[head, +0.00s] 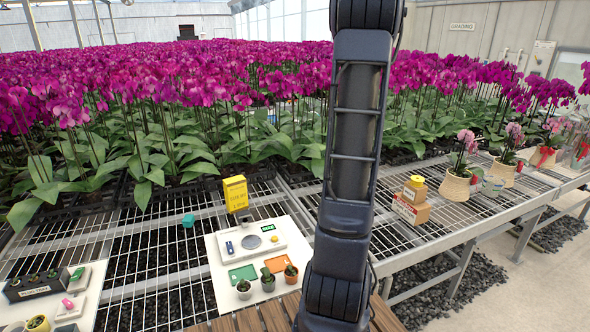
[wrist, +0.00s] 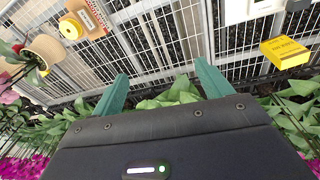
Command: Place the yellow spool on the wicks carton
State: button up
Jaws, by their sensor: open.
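The yellow spool (head: 415,183) has a tan lower part and appears to rest upright on a brown carton with a red-marked label (head: 409,210), on the bench right of my arm. The label is too small to read, so I cannot confirm it is the wicks carton. In the wrist view the spool (wrist: 70,27) and carton (wrist: 94,14) are at the upper left, apart from my gripper. My gripper (wrist: 162,70) has two green fingers spread wide, with nothing between them. It is not visible in the head view.
A yellow box (head: 236,194) stands by a white board (head: 211,243) with small pots and trays left of my arm. Potted orchids (head: 457,183) stand right of the carton. Dense orchids fill the back. Open mesh bench (head: 398,245) lies around the carton.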

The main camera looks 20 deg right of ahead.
jog(key=s+a+r+t, duration=0.15)
jog(key=s+a, duration=0.35)
jog(key=a, duration=0.7)
jog(key=s+a+r, duration=0.2)
jog(key=s+a, duration=0.3)
jog(key=a, duration=0.7)
jog(key=s+a+f+t, duration=0.1)
jog(key=s+a+f, duration=0.1)
jog(key=s+a, duration=0.4)
jog(key=s+a+f+n+t+y, duration=0.1)
jog(key=s+a+f, duration=0.2)
jog(key=s+a, duration=0.3)
jog(key=s, duration=0.3)
jog(key=shift+a+f, duration=0.15)
jog(key=shift+a, duration=0.2)
